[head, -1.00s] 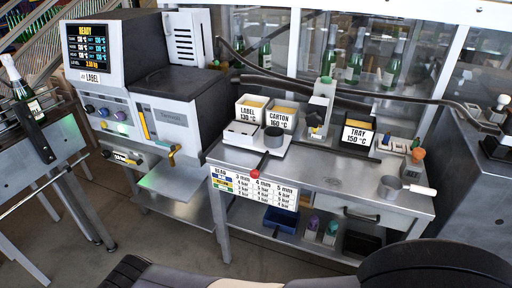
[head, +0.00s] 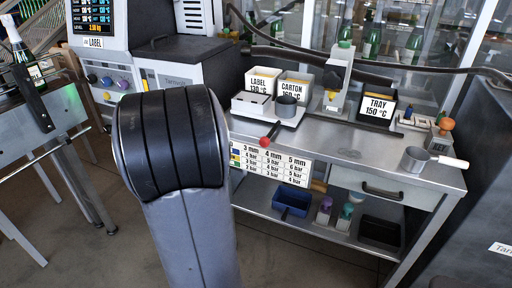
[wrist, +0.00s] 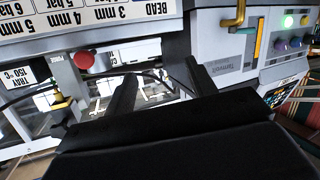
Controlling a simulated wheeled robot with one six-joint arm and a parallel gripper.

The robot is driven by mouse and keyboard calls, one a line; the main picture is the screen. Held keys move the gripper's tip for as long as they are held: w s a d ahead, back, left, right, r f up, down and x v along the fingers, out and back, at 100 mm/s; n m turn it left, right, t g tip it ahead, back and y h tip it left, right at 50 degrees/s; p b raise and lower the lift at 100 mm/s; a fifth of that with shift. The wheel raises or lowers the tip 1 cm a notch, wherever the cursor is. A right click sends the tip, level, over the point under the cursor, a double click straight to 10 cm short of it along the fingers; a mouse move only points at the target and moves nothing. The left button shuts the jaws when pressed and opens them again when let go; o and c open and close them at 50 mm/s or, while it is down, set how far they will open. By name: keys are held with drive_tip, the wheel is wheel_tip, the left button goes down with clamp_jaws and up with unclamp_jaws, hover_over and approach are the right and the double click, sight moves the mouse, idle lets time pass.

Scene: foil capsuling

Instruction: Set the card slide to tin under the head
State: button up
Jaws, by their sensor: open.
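A white plate (head: 285,117) lies on the bench and carries a grey round tin (head: 286,107) and a low white box (head: 250,104). A red ball knob (head: 265,141) sticks out at its front; it also shows in the wrist view (wrist: 84,62). A grey upright dispensing head (head: 338,80) stands behind and to the right, apart from the tin. The printed bead card (head: 270,163) hangs on the bench front. My gripper (wrist: 158,76) is open and empty, with the knob beyond and left of its fingers in the wrist view. It is not visible in the head view.
The TRAY bin (head: 377,106) and a small pan (head: 415,159) are to the right. A grey machine (head: 175,72) stands at the left. The bench's middle front is clear.

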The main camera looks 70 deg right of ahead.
sight(267, 139)
drive_tip(key=s+d+f+m+g+h+b, duration=0.2)
drive_tip(key=s+d+m+g+h, duration=0.1)
drive_tip(key=s+d+g, duration=0.5)
drive_tip(key=d, duration=0.3)
drive_tip(key=s+d+t, duration=0.1)
drive_tip(key=d, duration=0.2)
drive_tip(key=d+t, duration=0.1)
drive_tip(key=d, duration=0.2)
drive_tip(key=shift+s+d, duration=0.25)
drive_tip(key=shift+d, duration=0.05)
drive_tip(key=shift+c, duration=0.2)
clamp_jaws()
